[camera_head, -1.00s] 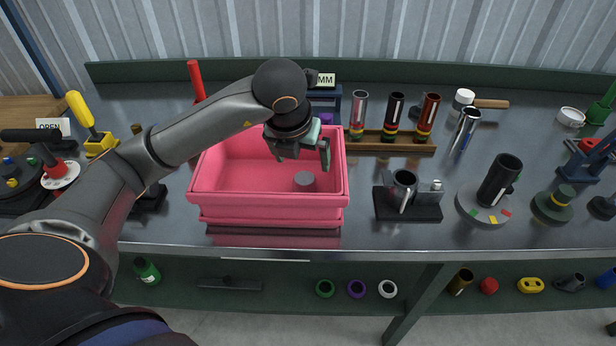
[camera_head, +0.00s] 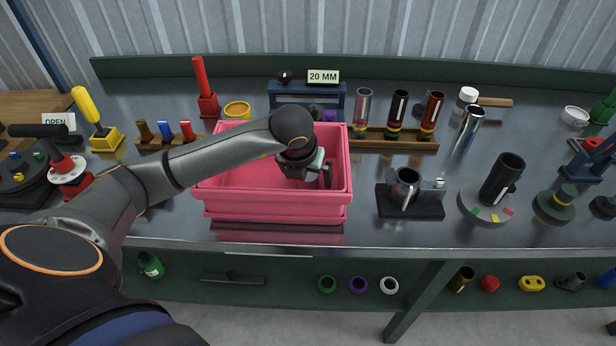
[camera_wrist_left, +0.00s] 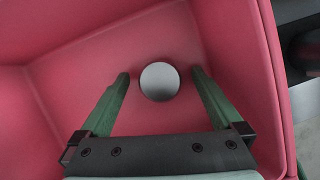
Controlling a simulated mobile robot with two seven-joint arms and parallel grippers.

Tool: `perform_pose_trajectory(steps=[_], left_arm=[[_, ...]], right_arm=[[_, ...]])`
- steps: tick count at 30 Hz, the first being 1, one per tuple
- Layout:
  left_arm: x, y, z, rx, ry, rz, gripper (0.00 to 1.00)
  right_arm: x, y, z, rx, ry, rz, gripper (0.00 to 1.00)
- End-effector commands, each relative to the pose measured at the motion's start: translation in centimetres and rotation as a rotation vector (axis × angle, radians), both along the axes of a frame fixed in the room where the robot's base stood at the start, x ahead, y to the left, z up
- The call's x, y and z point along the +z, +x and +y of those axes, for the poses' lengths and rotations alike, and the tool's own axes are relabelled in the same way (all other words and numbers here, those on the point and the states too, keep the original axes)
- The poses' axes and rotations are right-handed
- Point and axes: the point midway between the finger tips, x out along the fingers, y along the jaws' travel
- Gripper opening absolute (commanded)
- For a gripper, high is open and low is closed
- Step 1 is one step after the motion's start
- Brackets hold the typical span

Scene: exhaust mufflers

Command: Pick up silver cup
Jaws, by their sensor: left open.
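The silver cup (camera_wrist_left: 159,82) shows in the left wrist view as a round grey metallic shape on the floor of the pink crate (camera_wrist_left: 115,42). It appears between my two green fingertips, with a gap on each side. I cannot tell how far above it the fingertips are. In the head view my left gripper (camera_head: 308,181) is down inside the pink crate (camera_head: 278,207), right of its middle, and mostly hides the cup. The gripper is open and empty. My right gripper is not in view.
A black stand with a metal cup (camera_head: 407,186) is right of the crate. A wooden rack (camera_head: 395,141) with several tubes stands behind it. A blue stand with a 20 MM sign (camera_head: 323,76) is at the back.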

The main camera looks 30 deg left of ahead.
Motion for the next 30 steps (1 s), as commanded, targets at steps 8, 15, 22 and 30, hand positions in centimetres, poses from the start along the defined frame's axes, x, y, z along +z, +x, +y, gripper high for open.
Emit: perform_pose_trajectory(steps=[8, 15, 22, 30], left_arm=[[0.03, -0.01, -0.04, 0.0, 0.0, 0.001, 0.71], [0.04, -0.02, -0.04, 0.0, 0.0, 0.001, 0.44], [0.03, -0.03, -0.03, 0.0, 0.0, 0.001, 0.18], [0.1, 0.0, -0.02, 0.001, -0.001, 0.0, 0.14]], right_arm=[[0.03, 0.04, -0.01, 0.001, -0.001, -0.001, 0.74], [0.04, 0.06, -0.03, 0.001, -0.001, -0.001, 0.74], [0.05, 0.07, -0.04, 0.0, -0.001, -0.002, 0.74], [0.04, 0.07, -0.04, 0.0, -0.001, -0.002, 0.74]])
